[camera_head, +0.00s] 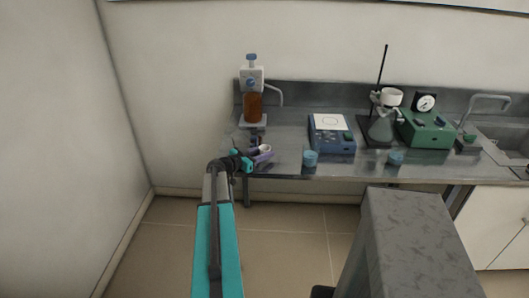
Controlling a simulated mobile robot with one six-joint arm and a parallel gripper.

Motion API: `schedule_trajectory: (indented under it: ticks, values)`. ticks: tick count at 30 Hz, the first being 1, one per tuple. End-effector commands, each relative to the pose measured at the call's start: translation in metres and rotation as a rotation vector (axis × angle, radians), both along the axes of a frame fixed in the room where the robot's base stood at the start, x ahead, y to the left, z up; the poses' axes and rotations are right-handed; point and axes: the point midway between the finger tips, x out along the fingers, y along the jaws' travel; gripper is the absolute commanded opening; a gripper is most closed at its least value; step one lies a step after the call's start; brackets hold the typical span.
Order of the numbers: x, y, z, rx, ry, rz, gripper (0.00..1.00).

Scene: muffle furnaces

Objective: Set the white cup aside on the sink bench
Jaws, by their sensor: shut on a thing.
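A small white cup (265,149) is at the left part of the steel sink bench (287,135), near its front edge. My gripper (261,155) reaches over the front edge from the left, with its purple and teal parts against the cup. It is shut on the cup. The cup is small in the picture, and I cannot tell whether its base touches the bench top.
A bottle-top dispenser on an amber bottle (253,107) stands behind the cup. A blue device (331,134) and a blue beaker (310,158) are to the right.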

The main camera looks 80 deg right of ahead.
Motion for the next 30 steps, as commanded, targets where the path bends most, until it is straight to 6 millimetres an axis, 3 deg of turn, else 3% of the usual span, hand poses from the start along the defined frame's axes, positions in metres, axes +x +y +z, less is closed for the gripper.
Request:
schedule_trajectory:
  ticks: [17, 18, 19, 30]
  values:
    - [-0.0003, -0.0001, -0.0071, -0.001, -0.001, 0.0, 0.09]
    - [-0.0004, 0.0, -0.0072, -0.001, -0.001, 0.0, 0.4]
    - [-0.0005, 0.0001, -0.0072, -0.001, -0.001, 0.0, 0.43]
    - [-0.0006, 0.0002, -0.0064, -0.001, -0.001, -0.001, 0.43]
